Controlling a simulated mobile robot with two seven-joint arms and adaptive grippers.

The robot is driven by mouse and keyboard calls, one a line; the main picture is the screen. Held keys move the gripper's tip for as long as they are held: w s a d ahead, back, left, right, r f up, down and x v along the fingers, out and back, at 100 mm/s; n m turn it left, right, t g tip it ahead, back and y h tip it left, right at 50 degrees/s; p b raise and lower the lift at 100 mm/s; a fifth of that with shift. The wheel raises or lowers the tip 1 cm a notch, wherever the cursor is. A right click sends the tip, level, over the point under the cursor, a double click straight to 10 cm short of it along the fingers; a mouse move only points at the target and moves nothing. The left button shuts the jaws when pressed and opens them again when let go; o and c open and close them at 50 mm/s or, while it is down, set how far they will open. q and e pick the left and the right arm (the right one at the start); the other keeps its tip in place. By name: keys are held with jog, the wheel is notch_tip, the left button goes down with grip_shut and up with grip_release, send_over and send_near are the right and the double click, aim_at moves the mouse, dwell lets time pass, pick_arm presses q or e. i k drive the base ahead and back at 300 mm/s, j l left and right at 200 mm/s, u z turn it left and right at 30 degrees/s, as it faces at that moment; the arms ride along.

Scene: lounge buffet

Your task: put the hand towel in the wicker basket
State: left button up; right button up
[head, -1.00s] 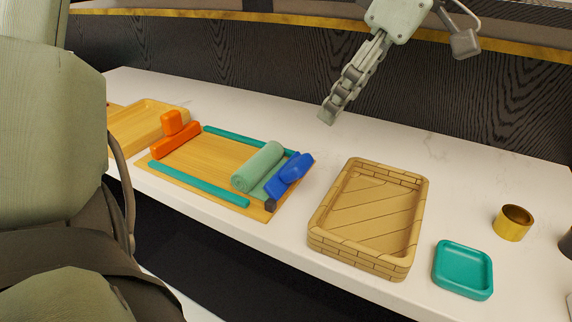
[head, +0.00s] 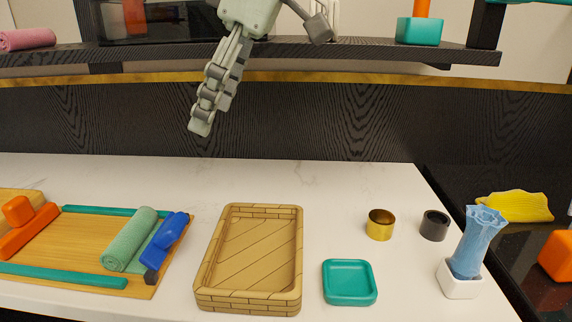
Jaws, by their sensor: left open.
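The wicker basket (head: 207,282) is a shallow tan tray with a woven-brick wall, empty, on the white counter. A green rolled towel (head: 130,240) lies on a wooden board left of it, touching or beside a blue object (head: 165,240). A pink rolled towel (head: 27,39) lies on the dark shelf at upper left. I cannot tell for certain which one is the hand towel; both look like rolled towels. My left gripper (head: 200,128) is open and empty, seen side-on, pointing down in front of the dark panel, above and apart from the basket and the green roll. My right gripper is out of view.
A teal dish (head: 349,283), a brass ring (head: 380,225), a black ring (head: 434,226) and a white holder with a blue cloth (head: 476,240) stand right of the basket. A yellow cloth (head: 515,207) lies farther right. The dark shelf (head: 380,49) overhangs the back. The counter behind the basket is clear.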

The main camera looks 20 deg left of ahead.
aim_at(119, 254)
jog(key=k, duration=1.5)
